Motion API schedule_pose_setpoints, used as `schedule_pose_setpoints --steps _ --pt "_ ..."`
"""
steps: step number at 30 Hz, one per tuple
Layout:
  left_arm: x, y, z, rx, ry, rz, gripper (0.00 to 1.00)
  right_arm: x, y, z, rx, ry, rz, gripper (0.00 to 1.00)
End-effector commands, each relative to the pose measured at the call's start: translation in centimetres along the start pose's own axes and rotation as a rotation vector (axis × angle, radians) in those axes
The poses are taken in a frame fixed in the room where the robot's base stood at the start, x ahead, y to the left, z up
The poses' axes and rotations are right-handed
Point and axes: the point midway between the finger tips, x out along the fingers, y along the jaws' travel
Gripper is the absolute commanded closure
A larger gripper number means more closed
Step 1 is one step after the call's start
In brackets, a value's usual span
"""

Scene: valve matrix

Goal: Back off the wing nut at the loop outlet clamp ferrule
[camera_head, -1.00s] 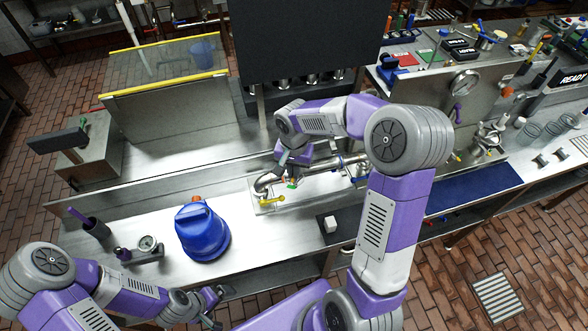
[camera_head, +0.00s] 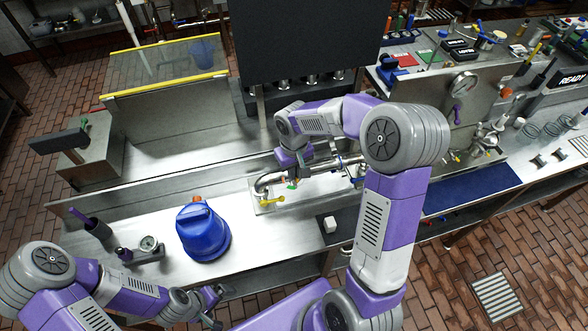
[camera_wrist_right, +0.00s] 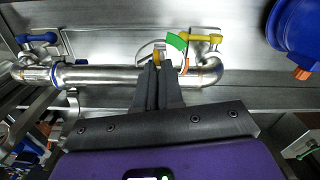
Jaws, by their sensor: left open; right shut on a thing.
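A steel pipe loop (camera_head: 330,165) runs along the bench; it also shows in the right wrist view (camera_wrist_right: 110,75). In the right wrist view my right gripper (camera_wrist_right: 157,70) is shut on a small yellow-orange wing nut (camera_wrist_right: 156,55), at a clamp near the pipe's elbow. The jaws hide most of the nut and the clamp. A green tag (camera_wrist_right: 177,41) and a yellow valve handle (camera_wrist_right: 205,38) sit just right of the jaws. In the head view my right gripper (camera_head: 303,176) is over the pipe, its tips hard to see. My left gripper (camera_head: 215,300) is open and empty near the bench's front edge.
A blue jug (camera_head: 202,232) stands left of the pipe. A small white block (camera_head: 330,224) sits on a dark mat in front. A gauge (camera_head: 148,243) stands at the left. A blue valve handle (camera_wrist_right: 38,38) shows at the pipe's far end.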

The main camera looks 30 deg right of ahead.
Motion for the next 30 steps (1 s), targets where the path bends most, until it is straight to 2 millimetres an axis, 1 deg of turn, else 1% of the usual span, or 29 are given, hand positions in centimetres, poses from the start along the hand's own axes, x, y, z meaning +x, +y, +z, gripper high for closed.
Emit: schedule_pose_setpoints --steps 30 --pt "-2.5 0.9 0.1 0.000 0.000 0.000 0.00 -0.2 0.0 -0.1 -0.956 0.002 0.001 1.00"
